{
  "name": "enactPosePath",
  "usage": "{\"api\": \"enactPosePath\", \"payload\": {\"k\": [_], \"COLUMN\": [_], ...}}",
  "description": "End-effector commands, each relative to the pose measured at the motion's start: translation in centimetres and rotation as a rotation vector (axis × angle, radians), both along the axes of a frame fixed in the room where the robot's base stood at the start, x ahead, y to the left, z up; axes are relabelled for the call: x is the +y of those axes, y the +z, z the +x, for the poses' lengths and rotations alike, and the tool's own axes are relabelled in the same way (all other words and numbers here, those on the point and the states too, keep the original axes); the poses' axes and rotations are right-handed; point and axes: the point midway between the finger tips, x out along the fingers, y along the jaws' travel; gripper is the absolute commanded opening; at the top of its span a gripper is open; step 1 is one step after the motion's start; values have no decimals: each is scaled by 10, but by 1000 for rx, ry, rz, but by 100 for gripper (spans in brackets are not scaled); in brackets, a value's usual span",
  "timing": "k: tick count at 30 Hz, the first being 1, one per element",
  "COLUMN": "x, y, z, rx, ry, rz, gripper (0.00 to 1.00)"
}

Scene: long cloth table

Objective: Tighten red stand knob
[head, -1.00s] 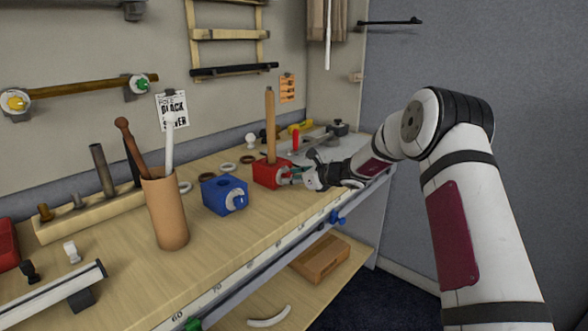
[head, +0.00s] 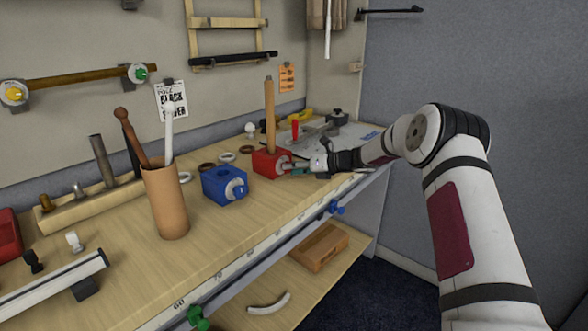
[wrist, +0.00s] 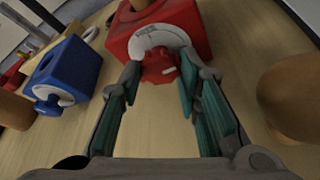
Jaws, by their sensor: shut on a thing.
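The red stand (head: 266,164) is a red block on the wooden bench, with an upright wooden rod (head: 269,115) in its top. It also shows at the top of the wrist view (wrist: 192,18). A pale marked ring (wrist: 158,37) surrounds its red knob (wrist: 158,68), which has a small white mark. My gripper (wrist: 160,72) is shut on the red knob, with one teal-padded finger on each side. In the head view my gripper (head: 291,167) reaches the knob from the right, low over the bench. The fingers hide part of the knob there.
A blue stand (head: 223,187) with its own knob sits to the left of the red one. A tan cup (head: 166,208) with tools stands further left. Several rings lie behind. A metal plate (head: 350,140) with a clamp lies at the back right. The bench front is mostly clear.

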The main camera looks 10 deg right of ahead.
Motion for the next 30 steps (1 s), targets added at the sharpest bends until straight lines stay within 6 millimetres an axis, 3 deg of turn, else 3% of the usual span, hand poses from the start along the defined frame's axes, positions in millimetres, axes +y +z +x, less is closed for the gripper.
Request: {"api": "enactPosePath", "payload": {"k": [12, 13, 14, 24, 30], "x": [0, 0, 0, -2, -18], "y": [0, 0, 0, 1, 9], "z": [0, 0, 0, -1, -15], "rx": [5, 5, 5, 4, 3], "ry": [-1, -1, -1, -2, -3], "rz": [6, 6, 6, 6, 6], "gripper": [3, 33, 39, 39, 39]}}
